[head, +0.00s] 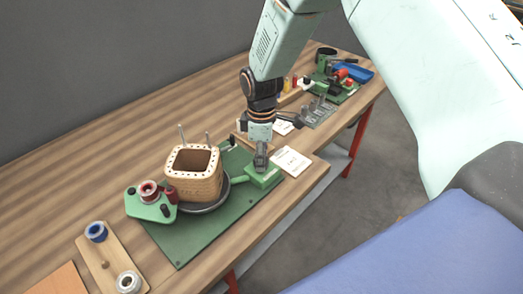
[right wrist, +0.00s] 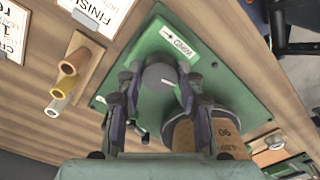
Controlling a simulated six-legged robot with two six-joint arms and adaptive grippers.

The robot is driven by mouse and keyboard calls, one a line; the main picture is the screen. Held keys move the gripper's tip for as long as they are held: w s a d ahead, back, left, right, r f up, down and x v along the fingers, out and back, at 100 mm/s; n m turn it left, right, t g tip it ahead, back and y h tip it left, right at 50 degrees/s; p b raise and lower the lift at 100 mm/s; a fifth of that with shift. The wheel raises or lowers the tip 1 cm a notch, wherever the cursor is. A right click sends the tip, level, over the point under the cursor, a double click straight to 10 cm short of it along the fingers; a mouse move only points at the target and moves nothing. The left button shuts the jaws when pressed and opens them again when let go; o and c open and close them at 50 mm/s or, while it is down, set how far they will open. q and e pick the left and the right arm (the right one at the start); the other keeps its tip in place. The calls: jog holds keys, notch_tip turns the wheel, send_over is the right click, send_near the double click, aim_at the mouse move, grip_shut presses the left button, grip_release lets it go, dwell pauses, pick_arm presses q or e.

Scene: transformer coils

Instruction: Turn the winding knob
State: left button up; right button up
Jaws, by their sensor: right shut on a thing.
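The winding knob (right wrist: 158,76) is a grey round knob on a green block (head: 266,180) at the right end of the green baseplate (head: 206,232). My right gripper (head: 261,165) comes down from above onto that block. In the right wrist view the fingers of my right gripper (right wrist: 154,82) are on both sides of the knob and shut on it. A white label with an arrow (right wrist: 178,43) is beside the knob. A square tan coil former (head: 196,188) with holes around its rim stands on a dark round turntable (head: 224,192) left of the knob. My left gripper is not in view.
A green spool holder (head: 151,205) stands left of the coil. A wooden board (head: 101,262) with spools lies at the front left. A white card (head: 291,162) lies just right of the knob block. More tools and a blue tray (head: 357,73) are at the far end.

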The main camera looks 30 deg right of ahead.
jog(key=m+p, duration=0.3)
jog(key=m, duration=0.2)
jog(key=shift+r+m, duration=0.15)
jog(key=shift+m, duration=0.15)
jog(key=m+p, duration=0.2)
jog(key=m, duration=0.3)
jog(key=m+p, duration=0.2)
jog(key=m, duration=0.4)
jog(key=shift+a+m, duration=0.1)
jog(key=shift+m, duration=0.3)
jog(key=m+p, duration=0.1)
jog(key=m, duration=0.3)
jog(key=shift+m, duration=0.7)
jog(key=o, duration=1.2)
jog(key=shift+c, duration=0.2)
